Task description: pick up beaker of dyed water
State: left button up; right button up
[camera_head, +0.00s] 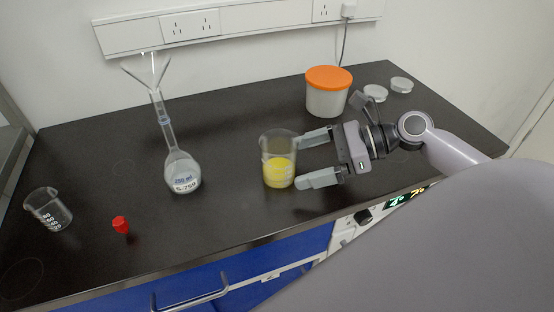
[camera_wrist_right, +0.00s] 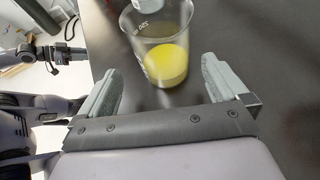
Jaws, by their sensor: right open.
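The beaker of dyed water (camera_head: 279,170) is clear glass with yellow liquid in its lower part. It stands upright on the dark bench near the front edge. My right gripper (camera_head: 310,158) is open, with its two fingers pointing left at the beaker and the tips close to its right side. In the right wrist view the beaker (camera_wrist_right: 163,50) is ahead of and between the open fingers (camera_wrist_right: 160,78). I cannot tell whether a finger touches the glass.
A volumetric flask with funnel (camera_head: 183,172) stands left of the beaker. An empty beaker (camera_head: 48,210) and a red stopper (camera_head: 121,225) are further left. A white tub with orange lid (camera_head: 327,100) and flat clear dishes (camera_head: 376,91) stand behind my right arm. The bench (camera_head: 225,225) is clear in front.

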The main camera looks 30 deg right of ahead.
aim_at(282, 162)
jog(key=shift+w+r+x, duration=0.1)
jog(key=shift+w+x, duration=0.05)
jog(key=shift+x, duration=1.2)
jog(key=shift+w+r+x, duration=0.1)
jog(key=shift+w+x, duration=0.1)
jog(key=shift+x, duration=1.2)
jog(key=shift+d, duration=0.15)
jog(key=c, duration=1.1)
